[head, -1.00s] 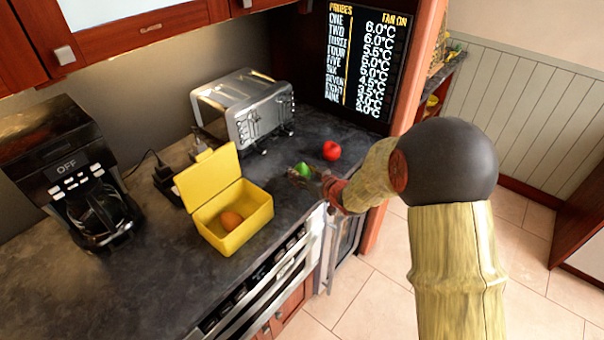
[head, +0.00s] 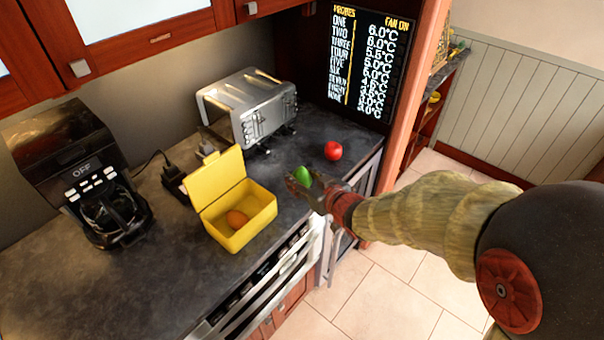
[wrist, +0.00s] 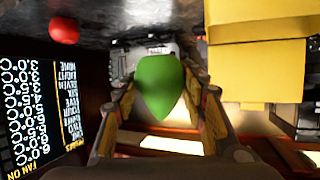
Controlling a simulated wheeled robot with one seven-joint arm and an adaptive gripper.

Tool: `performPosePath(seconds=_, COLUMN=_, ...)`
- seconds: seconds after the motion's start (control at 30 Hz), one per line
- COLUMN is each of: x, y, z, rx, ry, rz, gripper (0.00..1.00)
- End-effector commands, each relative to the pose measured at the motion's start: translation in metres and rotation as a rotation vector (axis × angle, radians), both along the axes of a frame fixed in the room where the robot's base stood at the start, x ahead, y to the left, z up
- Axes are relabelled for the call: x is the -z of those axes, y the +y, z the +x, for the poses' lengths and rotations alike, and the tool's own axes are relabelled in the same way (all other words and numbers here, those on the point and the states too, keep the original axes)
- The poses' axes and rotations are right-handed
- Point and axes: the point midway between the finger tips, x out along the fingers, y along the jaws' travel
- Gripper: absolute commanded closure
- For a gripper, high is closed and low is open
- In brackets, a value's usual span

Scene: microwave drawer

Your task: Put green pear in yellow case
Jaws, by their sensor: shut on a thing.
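The green pear (head: 303,175) is held between the fingers of my gripper (head: 301,184), right of the yellow case. In the wrist view the pear (wrist: 160,84) sits between both fingers of my gripper (wrist: 163,90), which press on its sides. The yellow case (head: 243,238) stands on the dark counter with its lid raised at the back. The case also shows at the right of the wrist view (wrist: 255,85).
A red apple-like fruit (head: 333,151) lies on the counter right of the pear. A silver toaster (head: 255,110) stands behind the case. A black coffee maker (head: 85,185) stands at the left. Plugs and a cable (head: 172,178) lie left of the lid. The front-left counter is clear.

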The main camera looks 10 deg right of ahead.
Motion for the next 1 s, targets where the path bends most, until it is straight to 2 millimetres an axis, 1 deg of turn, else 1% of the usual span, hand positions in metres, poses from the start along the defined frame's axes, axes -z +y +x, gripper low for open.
performPosePath(seconds=0.03, x=0.0, y=-0.007, z=-0.002, rx=0.01, ry=-0.006, rz=0.0, gripper=0.88)
performPosePath(seconds=0.2, x=-0.001, y=-0.031, z=-0.009, rx=0.041, ry=-0.007, rz=0.0, gripper=0.88)
performPosePath(seconds=0.3, x=0.0, y=-0.039, z=-0.011, rx=0.053, ry=-0.004, rz=-0.002, gripper=0.88)
performPosePath(seconds=0.37, x=0.002, y=-0.042, z=-0.008, rx=0.056, ry=-0.002, rz=-0.002, gripper=0.88)
performPosePath(seconds=0.47, x=0.009, y=-0.043, z=0.007, rx=0.057, ry=0.0, rz=-0.002, gripper=0.88)
performPosePath(seconds=0.8, x=0.044, y=-0.042, z=0.083, rx=0.056, ry=0.0, rz=-0.001, gripper=0.88)
performPosePath(seconds=0.9, x=0.065, y=-0.043, z=0.096, rx=0.057, ry=0.002, rz=-0.001, gripper=0.88)
performPosePath(seconds=1.0, x=0.078, y=-0.043, z=0.108, rx=0.057, ry=0.0, rz=-0.001, gripper=0.88)
